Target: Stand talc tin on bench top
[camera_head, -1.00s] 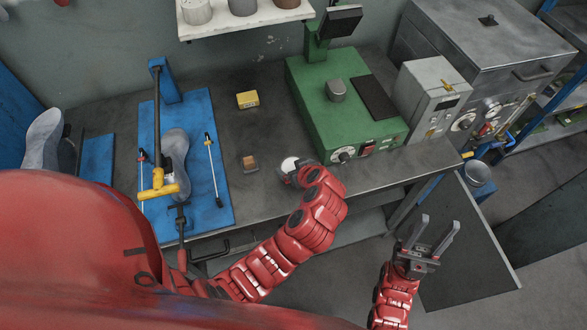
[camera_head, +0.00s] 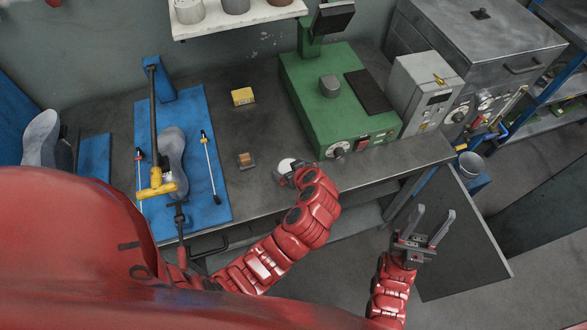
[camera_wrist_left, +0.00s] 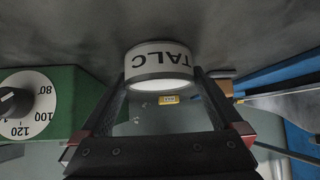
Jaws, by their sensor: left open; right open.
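The talc tin (camera_head: 287,165) shows as a white round top on the grey bench top (camera_head: 255,195), near its front edge. In the left wrist view the tin (camera_wrist_left: 160,62) shows its TALC label upside down, with the bench at the top of that picture. It appears upright on the bench. My left gripper (camera_wrist_left: 160,80) is open, with its fingers on either side of the tin; contact is hard to tell. In the head view my left gripper (camera_head: 290,174) partly hides the tin. My right gripper (camera_head: 431,226) is open and empty, in front of the bench.
A green machine (camera_head: 320,115) with a dial stands close behind and right of the tin. A small brown block (camera_head: 246,160) lies left of it, and a yellow box (camera_head: 243,96) farther back. A blue board (camera_head: 205,110) with a clamp stand is at left.

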